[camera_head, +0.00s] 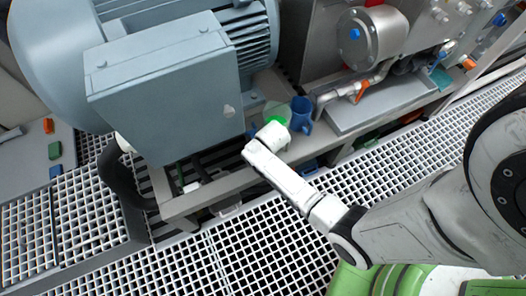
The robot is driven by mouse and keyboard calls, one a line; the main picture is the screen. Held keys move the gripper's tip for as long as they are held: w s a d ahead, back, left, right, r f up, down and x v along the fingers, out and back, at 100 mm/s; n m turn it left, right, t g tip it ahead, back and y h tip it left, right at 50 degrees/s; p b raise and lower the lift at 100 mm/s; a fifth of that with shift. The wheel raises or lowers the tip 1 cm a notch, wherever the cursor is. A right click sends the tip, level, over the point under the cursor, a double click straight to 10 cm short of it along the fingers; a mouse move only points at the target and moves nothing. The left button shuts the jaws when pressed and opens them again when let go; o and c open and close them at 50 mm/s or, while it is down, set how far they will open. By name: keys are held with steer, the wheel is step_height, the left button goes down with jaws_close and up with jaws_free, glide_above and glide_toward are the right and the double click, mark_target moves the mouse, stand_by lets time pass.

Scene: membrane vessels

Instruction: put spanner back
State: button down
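I cannot make out a spanner in the head view. My white arm reaches in from the right, and my gripper (269,134) is at its far end, over the grey frame beside the large blue-grey motor housing (165,90). The fingers are too small and too hidden to tell whether they are open or hold anything. A pale green, see-through round thing (277,113) shows just beyond my gripper. A blue jug-like cup (301,115) stands just right of it, apart from my gripper.
A steel cylinder (371,38) and pipe with an orange-handled valve (362,90) stand over a grey tray (385,103) at the upper right. White floor grating (262,245) lies in front. Small orange and green items (55,150) are at far left.

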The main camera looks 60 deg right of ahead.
steer(key=shift+f, duration=0.25)
steer(key=c, duration=0.9)
jaws_free()
steer(key=shift+c, duration=0.2)
steer(key=p+v, duration=0.4)
steer(key=v, duration=0.8)
steer(key=s+a+r+n+g+y, duration=0.1)
steer(key=s+a+r+n, duration=0.5)
steer(key=s+a+r, duration=0.3)
step_height(320, 180, up, 3)
steer(key=shift+s+a+f+g+y, duration=0.15)
steer(key=shift+s+g+y, duration=0.25)
steer(key=shift+s, duration=0.5)
